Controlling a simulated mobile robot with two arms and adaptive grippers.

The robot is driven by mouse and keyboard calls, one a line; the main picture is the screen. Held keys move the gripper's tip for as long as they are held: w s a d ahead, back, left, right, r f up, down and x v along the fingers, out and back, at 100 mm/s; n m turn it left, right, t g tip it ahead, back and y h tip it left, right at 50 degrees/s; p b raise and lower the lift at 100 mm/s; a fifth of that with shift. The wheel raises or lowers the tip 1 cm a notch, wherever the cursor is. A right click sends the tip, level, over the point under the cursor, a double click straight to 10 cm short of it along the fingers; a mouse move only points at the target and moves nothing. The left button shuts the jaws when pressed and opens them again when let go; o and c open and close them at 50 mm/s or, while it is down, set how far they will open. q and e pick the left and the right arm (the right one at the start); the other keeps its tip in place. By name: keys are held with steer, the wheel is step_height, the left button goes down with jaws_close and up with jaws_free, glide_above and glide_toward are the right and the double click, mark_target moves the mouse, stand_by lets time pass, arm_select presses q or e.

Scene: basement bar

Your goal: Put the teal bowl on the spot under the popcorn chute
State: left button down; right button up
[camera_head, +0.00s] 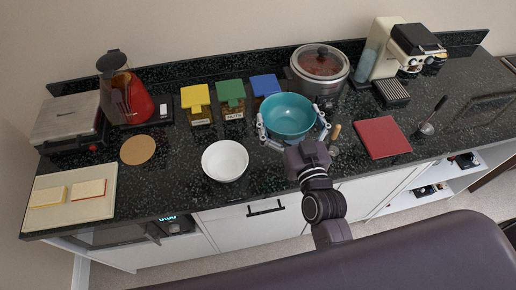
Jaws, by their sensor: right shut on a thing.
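The teal bowl (291,117) is upright at the middle right of the dark counter. My right gripper (293,128) reaches in from the front with its fingers on both sides of the bowl, shut on it. I cannot tell whether the bowl touches the counter. Three snack dispensers with yellow (196,101), green (231,97) and blue (265,86) tops stand in a row to the left of and behind the bowl. The green one's label seems to read NUTS. The lower part of the blue one is hidden by the bowl. No popcorn label is readable. My left gripper is not in view.
A white bowl (225,160) stands in front of the dispensers. A lidded pot (319,68) is behind the teal bowl. A wooden-handled item (335,132) and a red board (382,137) lie to its right. A cork coaster (138,150) lies on the left.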

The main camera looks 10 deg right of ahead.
steer(key=f, duration=0.6)
steer(key=shift+s+a+f, duration=0.1)
steer(key=shift+s+f, duration=0.2)
steer(key=shift+s, duration=0.1)
arm_select(q)
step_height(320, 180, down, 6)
steer(key=b, duration=0.6)
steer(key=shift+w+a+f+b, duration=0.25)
steer(key=shift+b, duration=0.05)
arm_select(e)
step_height(320, 180, down, 8)
step_height(320, 180, down, 4)
steer(key=b, duration=0.4)
steer(key=shift+w+f, duration=0.1)
steer(key=shift+w, duration=0.05)
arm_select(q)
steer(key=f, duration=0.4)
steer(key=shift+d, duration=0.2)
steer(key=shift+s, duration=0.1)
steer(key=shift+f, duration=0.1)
